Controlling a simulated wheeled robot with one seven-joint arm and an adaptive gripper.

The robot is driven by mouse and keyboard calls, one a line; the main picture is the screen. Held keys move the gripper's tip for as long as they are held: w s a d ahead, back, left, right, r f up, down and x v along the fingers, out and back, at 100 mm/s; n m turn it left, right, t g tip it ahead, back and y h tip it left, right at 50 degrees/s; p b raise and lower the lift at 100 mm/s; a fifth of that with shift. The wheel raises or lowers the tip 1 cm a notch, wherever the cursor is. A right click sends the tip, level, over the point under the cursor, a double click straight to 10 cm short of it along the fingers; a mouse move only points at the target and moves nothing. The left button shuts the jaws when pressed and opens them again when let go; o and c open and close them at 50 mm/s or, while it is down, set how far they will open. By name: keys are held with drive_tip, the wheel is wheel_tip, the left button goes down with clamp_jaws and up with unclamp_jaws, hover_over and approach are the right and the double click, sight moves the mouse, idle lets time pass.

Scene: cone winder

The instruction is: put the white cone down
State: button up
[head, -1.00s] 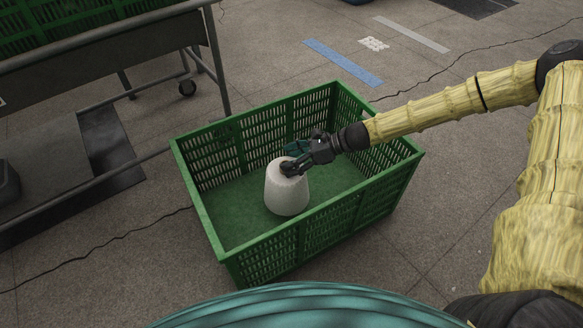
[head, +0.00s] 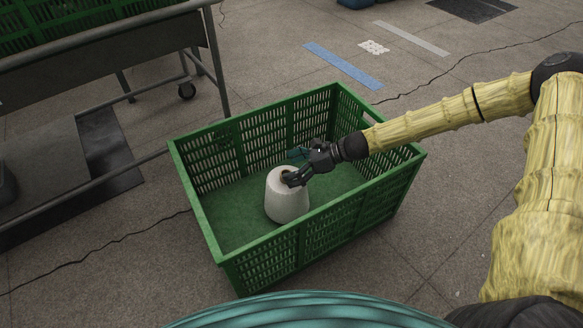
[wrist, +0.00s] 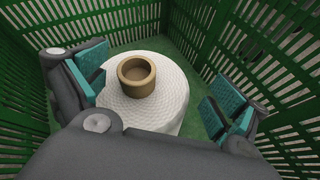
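My gripper (head: 296,167) is at the top of the cone. In the wrist view my gripper (wrist: 155,93) is open, with its teal finger pads spread wide to both sides of the tube and clear of it. The cone's base appears to rest on the crate floor.
A grey metal cart (head: 110,65) with a caster stands at the upper left. Open concrete floor lies around the crate.

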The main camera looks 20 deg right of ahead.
drive_tip(key=shift+r, duration=0.1)
drive_tip(key=shift+d+r, duration=0.15)
drive_tip(key=shift+r, duration=0.05)
drive_tip(key=p+v, duration=0.6)
drive_tip(key=v, duration=0.5)
drive_tip(key=shift+d, duration=0.3)
drive_tip(key=shift+s+r, duration=0.15)
